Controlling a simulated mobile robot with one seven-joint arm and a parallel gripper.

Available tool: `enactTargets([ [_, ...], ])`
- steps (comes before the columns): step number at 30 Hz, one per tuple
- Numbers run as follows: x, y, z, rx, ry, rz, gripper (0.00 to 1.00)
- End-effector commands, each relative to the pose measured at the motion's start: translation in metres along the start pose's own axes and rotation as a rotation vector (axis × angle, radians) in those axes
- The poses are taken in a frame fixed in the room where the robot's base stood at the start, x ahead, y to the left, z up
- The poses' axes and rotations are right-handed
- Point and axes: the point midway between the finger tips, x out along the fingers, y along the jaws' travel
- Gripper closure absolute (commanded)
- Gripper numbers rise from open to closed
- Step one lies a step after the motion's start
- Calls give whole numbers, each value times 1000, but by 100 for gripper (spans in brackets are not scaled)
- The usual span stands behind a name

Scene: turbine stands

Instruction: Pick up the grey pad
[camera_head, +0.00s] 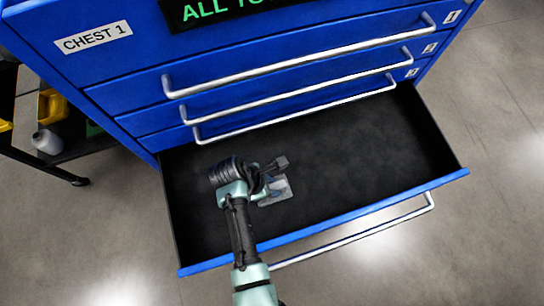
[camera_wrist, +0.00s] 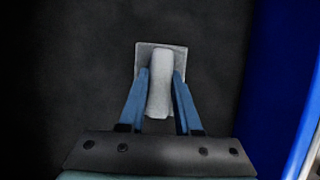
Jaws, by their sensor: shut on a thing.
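The grey pad (camera_head: 276,191) is a flat light-grey plate in the left part of the open blue drawer. In the wrist view the pad (camera_wrist: 144,56) shows a raised rounded grip along its middle. My gripper (camera_wrist: 161,82) has its two blue fingers on either side of this grip and is shut on it. In the head view my gripper (camera_head: 277,166) reaches down into the drawer and hides part of the pad. I cannot tell whether the pad touches the drawer floor.
The open drawer (camera_head: 375,145) has a dark floor, bare to the right of the pad. Its blue front edge (camera_head: 350,218) and long handle (camera_head: 360,236) face the near side. The blue chest (camera_head: 120,70) with closed drawers rises behind. A dark cart (camera_head: 75,150) stands at the left.

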Motion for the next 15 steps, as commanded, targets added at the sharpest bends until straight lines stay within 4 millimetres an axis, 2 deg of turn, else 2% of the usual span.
enactTargets([
  [1, 0, 0, 0, 0, 0, 0, 96],
  [2, 0, 0, 0, 0, 0, 0, 100],
  [15, 0, 0, 0, 0, 0, 0, 100],
])
